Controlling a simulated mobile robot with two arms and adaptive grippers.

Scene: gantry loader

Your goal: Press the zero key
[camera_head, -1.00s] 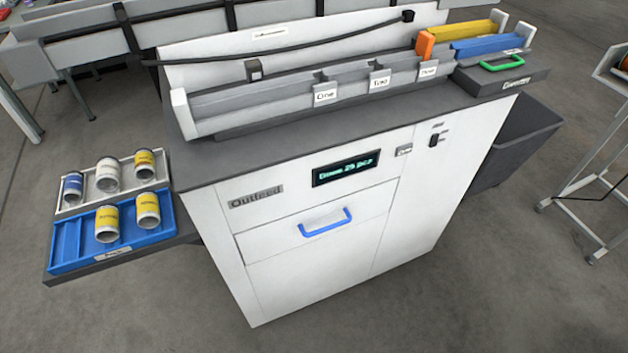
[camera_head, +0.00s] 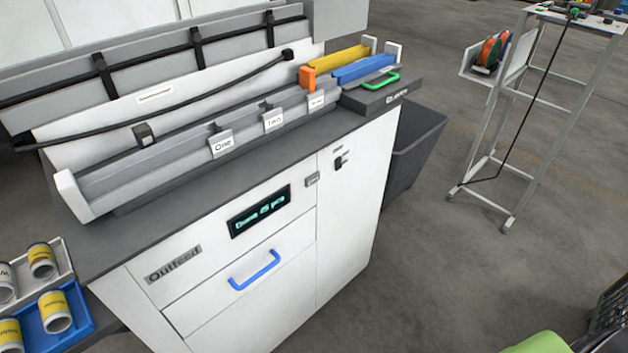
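A small grey key (camera_head: 312,180) sits on the white front of the Outfeed cabinet (camera_head: 345,210), just right of the dark display (camera_head: 260,211). Its lettering is too small to read, so I cannot tell for sure that it is the zero key. The display shows blue-green text that seems to end in "25 pcs". A dark switch (camera_head: 339,162) is on the panel to the right of the key. Neither of my grippers is in view.
A drawer with a blue handle (camera_head: 254,270) is below the display. An orange block (camera_head: 307,78) and a green handle (camera_head: 380,82) are on top. A dark bin (camera_head: 415,150) and a wheeled frame (camera_head: 545,110) are at right.

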